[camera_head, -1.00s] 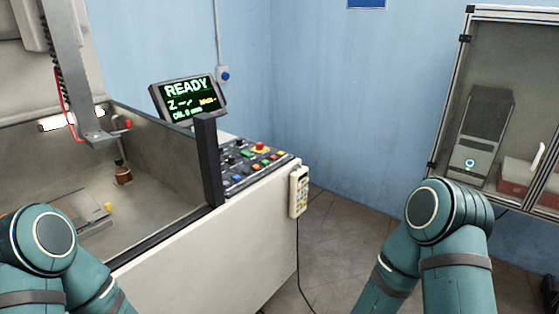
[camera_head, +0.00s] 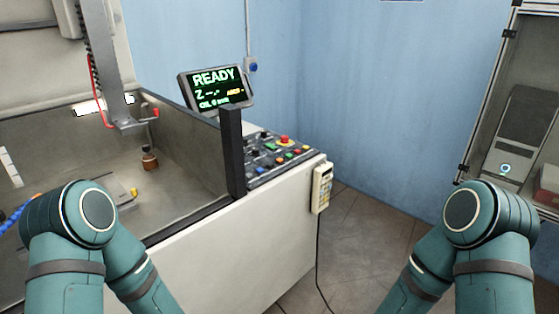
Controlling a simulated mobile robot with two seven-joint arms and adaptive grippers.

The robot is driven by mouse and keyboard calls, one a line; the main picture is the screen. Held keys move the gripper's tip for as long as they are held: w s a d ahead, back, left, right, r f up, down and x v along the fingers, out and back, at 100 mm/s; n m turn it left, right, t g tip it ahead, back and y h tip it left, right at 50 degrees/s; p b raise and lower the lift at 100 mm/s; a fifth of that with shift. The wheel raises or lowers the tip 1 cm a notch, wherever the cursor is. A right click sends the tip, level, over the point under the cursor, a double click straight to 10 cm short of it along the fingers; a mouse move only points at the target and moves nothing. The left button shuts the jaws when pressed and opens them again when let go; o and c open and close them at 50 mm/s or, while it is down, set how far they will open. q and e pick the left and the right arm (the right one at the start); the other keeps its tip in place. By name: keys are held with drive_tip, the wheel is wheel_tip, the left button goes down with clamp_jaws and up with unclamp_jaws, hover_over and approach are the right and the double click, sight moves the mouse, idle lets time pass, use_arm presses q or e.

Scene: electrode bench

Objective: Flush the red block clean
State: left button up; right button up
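I cannot make out a red block in the machine's open tank (camera_head: 195,148). A small dark brown piece with a lighter band (camera_head: 149,160) stands on the tank floor near the back. A flat grey plate or fixture (camera_head: 125,186) with a small yellow part lies nearer, partly hidden by my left arm. A blue segmented hose (camera_head: 17,216) shows at the left edge, partly hidden by the same arm. Both my arms show at the bottom of the view, but neither gripper is in view.
A display (camera_head: 217,87) reads READY behind a button panel (camera_head: 275,155). A dark post (camera_head: 231,150) rises at the tank corner. A handheld pendant (camera_head: 321,188) hangs on the machine's side. A glass cabinet (camera_head: 490,95) stands right. Floor between is clear.

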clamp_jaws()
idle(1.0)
